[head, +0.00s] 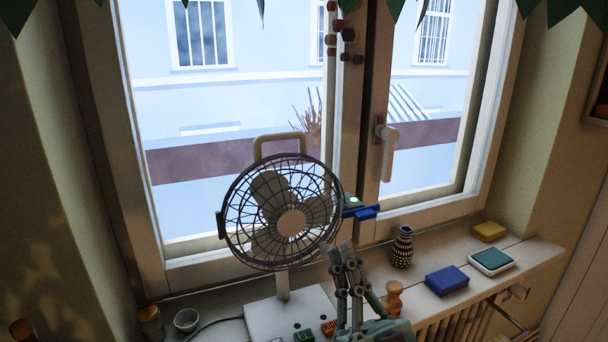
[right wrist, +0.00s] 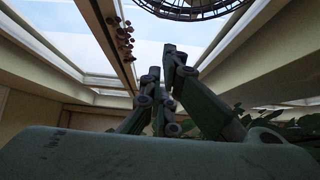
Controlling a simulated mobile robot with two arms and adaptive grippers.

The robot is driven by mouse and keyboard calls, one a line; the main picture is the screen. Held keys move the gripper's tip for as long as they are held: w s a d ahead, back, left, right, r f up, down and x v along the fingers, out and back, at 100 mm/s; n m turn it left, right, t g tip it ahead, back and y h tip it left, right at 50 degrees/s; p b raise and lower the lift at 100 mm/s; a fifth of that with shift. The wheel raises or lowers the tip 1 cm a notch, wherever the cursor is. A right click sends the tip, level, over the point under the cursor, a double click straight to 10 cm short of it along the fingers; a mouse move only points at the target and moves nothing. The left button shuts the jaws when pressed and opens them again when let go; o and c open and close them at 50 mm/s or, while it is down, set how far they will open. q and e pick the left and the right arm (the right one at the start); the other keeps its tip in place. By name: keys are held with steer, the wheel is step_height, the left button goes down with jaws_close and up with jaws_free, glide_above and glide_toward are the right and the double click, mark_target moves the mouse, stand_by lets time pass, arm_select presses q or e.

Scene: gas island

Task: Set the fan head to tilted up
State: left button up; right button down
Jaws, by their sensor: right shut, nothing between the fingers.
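The fan stands on the windowsill with its round wire-cage head (head: 267,234) facing into the room; its exact tilt is hard to tell. A carrying handle (head: 279,136) rises behind the head. A thin post (head: 283,287) joins it to a pale base (head: 262,316) with green and orange labelled pieces at its front. My right gripper (head: 341,252) is shut and empty, fingers pointing up, by the cage's lower right edge; contact cannot be told. In the right wrist view, the shut fingers (right wrist: 165,66) are below the cage rim (right wrist: 190,14). My left gripper is out of view.
Right of the fan are a patterned vase (head: 402,247), a wooden figure (head: 393,297), a blue block (head: 446,281), a green-topped block (head: 491,262) and a yellow block (head: 488,231). A white cup (head: 186,320) and a jar (head: 150,322) stand left. The window handle (head: 386,145) juts out behind.

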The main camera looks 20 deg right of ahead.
mark_target(304, 161)
steer(key=shift+g, duration=0.5)
steer(key=p+x, duration=0.3)
steer(key=x, duration=0.4)
steer(key=w+f+p+x, duration=0.1)
steer(key=p+x, duration=0.2)
steer(key=x, duration=0.3)
steer(key=f+p+x, duration=0.1)
steer(key=p+x, duration=0.2)
steer(key=x, duration=0.4)
steer(key=shift+w+r, duration=0.1)
steer(key=shift+w, duration=0.5)
steer(key=shift+s+r, duration=0.1)
steer(key=shift+s, duration=0.05)
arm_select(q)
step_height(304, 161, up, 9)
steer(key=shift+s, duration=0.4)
